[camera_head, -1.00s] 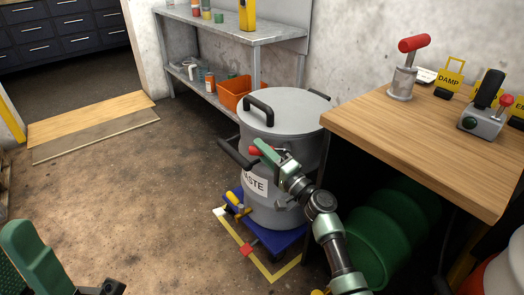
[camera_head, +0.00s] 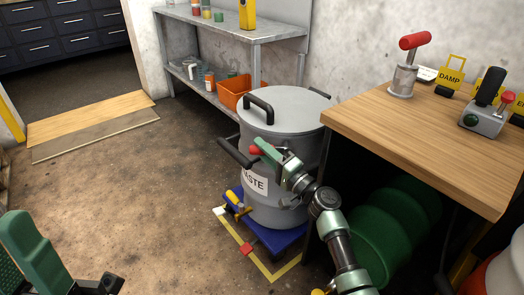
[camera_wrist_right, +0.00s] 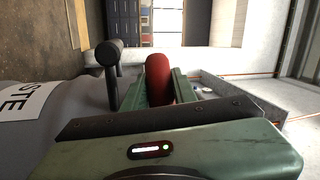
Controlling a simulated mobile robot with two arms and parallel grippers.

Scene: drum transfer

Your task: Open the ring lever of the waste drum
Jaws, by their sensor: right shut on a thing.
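The grey waste drum (camera_head: 258,205), with a white label, stands upright on a blue base. Its pale lid (camera_head: 285,106) is on top. The red grip of the ring lever (camera_head: 256,150) shows at the drum's front, below the lid. My right gripper (camera_head: 266,151) is shut on this red grip. In the right wrist view the red grip (camera_wrist_right: 158,78) sits between the green fingers, which hide part of it. My left gripper (camera_head: 62,272) is partly in view at the lower left, well away from the drum; its jaw opening is not clear.
A wooden workbench (camera_head: 430,130) with a red-handled tool and control levers stands close on the right. A green drum (camera_head: 400,225) lies under it. A metal shelf (camera_head: 255,38) with an orange bin (camera_head: 236,92) is behind.

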